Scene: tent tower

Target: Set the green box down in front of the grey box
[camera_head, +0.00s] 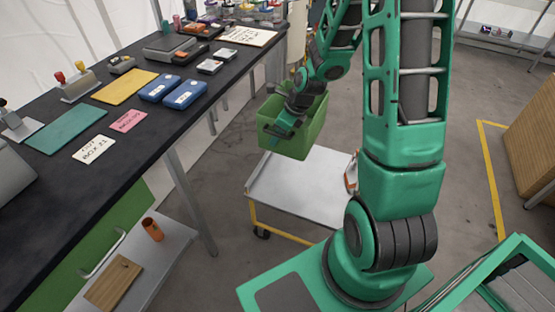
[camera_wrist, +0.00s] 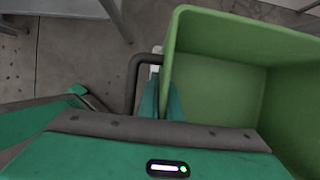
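The green box (camera_head: 305,138) is an open-topped bin at the far end of a low white cart, seemingly held in the air. I cannot tell whether its underside touches anything. My gripper (camera_head: 287,122) is at its near left side, shut on the wall. In the wrist view the green box (camera_wrist: 235,85) fills the right side, its inside looks empty, and the teal fingers (camera_wrist: 163,103) straddle its left wall. I cannot pick out the grey box with certainty in either view.
The low white cart (camera_head: 300,190) with yellow legs stands below the box. A long dark workbench (camera_head: 60,190) at left carries blue cases (camera_head: 184,95), mats and tools. A wooden crate (camera_head: 535,140) is at the far right. Grey floor (camera_head: 450,180) is open between.

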